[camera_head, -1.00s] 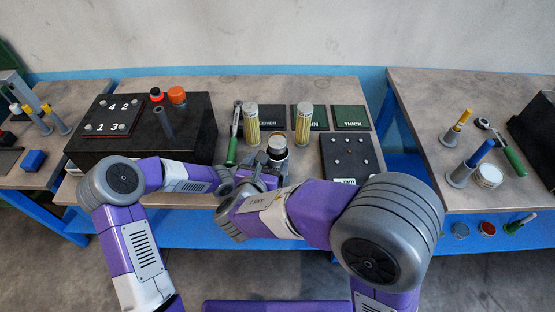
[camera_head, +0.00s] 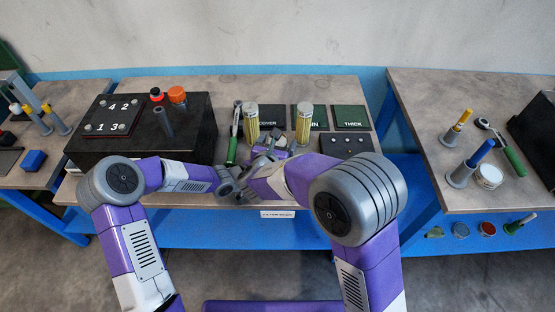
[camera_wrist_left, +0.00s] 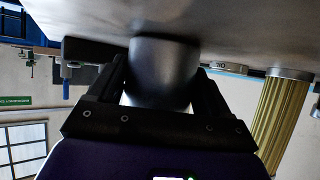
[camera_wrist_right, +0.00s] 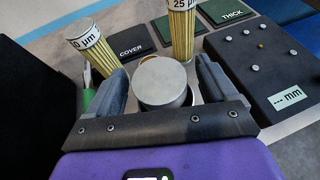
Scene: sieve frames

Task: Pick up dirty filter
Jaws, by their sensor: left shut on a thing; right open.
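A dark grey cylindrical housing (camera_wrist_left: 163,72) fills the space between my left gripper's fingers in the left wrist view; my left gripper (camera_wrist_left: 165,95) is shut on it. In the right wrist view, a round silver-grey cap (camera_wrist_right: 161,83) sits between the spread fingers of my right gripper (camera_wrist_right: 162,90), with an orange-brown edge (camera_wrist_right: 160,63) behind it. This looks like the dirty filter's top, but its lower part is hidden. I cannot tell whether the fingers touch it. In the head view, my right gripper (camera_head: 272,146) largely hides this spot.
Two yellow pleated filters (camera_head: 251,123) (camera_head: 303,124) stand just behind. A green-handled tool (camera_head: 232,145) lies to the left. Labelled dark mats (camera_head: 351,117) lie at the back. A black measuring block (camera_wrist_right: 262,65) stands right, and a large black box (camera_head: 185,130) left.

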